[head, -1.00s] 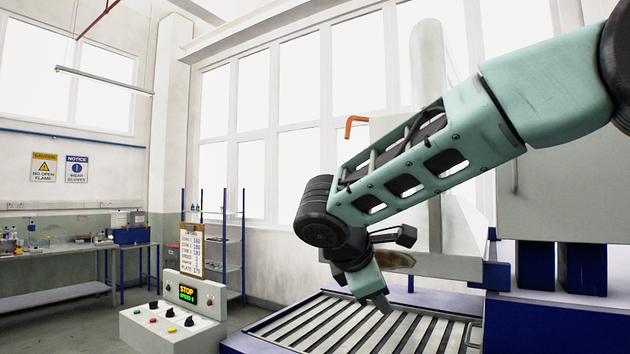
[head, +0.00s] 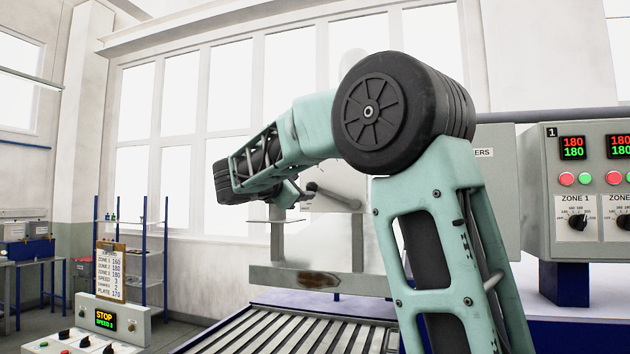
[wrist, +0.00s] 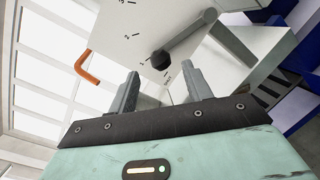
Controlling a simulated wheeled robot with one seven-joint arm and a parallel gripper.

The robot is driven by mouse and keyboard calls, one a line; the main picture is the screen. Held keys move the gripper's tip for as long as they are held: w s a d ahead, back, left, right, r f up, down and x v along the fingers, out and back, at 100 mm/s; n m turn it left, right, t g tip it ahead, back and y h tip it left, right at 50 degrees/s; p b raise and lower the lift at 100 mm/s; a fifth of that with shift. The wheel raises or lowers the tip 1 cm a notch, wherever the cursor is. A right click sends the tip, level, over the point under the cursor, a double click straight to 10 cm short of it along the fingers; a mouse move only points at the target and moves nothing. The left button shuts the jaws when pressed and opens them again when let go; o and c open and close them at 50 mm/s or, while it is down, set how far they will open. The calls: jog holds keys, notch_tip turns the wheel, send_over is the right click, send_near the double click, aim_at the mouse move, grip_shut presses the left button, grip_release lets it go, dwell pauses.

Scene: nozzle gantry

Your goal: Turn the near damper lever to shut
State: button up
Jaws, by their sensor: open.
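A grey damper lever (wrist: 190,36) with a round black knob (wrist: 161,61) shows in the wrist view, against a white scale plate (wrist: 135,22) with numbered marks. The knob is close to a small word at the low end of the scale, too small to read surely. My gripper (wrist: 160,84) is open and empty. Its two grey fingers point at the plate, with the knob ahead of the gap between them; I see no contact.
An orange bent rod (wrist: 88,68) sticks out left of the plate in the wrist view. A slatted bed (head: 290,330) lies below. A control panel with zone dials (head: 590,190) stands at right, a STOP display box (head: 105,318) at lower left.

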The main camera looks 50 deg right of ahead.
aim_at(310, 186)
jog(key=d+p, duration=0.1)
jog(key=d, duration=0.2)
jog(key=w+d+p, duration=0.1)
jog(key=d+p, duration=0.1)
jog(key=d, duration=0.2)
jog(key=shift+w+d+r, duration=0.15)
jog(key=shift+w+d, duration=0.15)
jog(key=shift+d, duration=0.45)
